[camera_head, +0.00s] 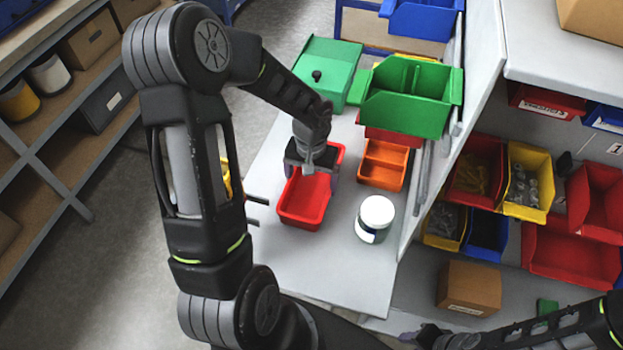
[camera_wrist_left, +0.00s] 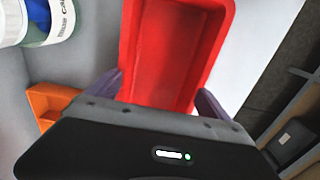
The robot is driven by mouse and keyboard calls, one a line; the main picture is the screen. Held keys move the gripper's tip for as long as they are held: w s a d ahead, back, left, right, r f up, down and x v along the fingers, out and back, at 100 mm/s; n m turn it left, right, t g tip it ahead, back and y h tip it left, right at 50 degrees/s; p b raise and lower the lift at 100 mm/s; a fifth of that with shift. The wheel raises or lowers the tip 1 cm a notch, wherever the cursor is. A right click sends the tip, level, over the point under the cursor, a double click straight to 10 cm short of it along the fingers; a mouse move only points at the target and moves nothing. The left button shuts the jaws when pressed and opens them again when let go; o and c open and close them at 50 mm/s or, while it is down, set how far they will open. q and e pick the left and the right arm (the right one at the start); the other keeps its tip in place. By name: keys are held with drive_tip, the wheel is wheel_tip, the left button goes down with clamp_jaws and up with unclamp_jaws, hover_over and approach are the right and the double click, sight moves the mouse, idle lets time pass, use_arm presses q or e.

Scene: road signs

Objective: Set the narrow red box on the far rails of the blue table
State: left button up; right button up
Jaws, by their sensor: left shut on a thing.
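The narrow red box (camera_head: 304,200) is an open, empty tray over the light grey worktop (camera_head: 272,262). My left gripper (camera_head: 311,168) is shut on its far end from above. In the left wrist view the red box (camera_wrist_left: 172,50) fills the space between the two purple-grey fingers. I cannot tell if the box touches the worktop. A blue-framed table (camera_head: 338,22) shows partly at the top of the head view, beyond the green containers; its rails are not clear. My right gripper (camera_head: 428,336) is at the bottom right, small and dark, its jaws unclear.
An orange divided tray (camera_head: 384,165) and a white-lidded jar (camera_head: 375,218) stand right of the box. A green lidded box (camera_head: 328,68) and a green bin (camera_head: 408,98) stand beyond it. Racks with bins line the right; shelves (camera_head: 75,130) stand at the left.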

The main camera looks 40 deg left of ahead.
sight(311, 192)
use_arm(q)
drive_tip(key=o, duration=1.2)
wheel_tip(311, 192, up, 12)
drive_tip(key=shift+r+p, duration=0.15)
drive_tip(key=shift+p, duration=0.15)
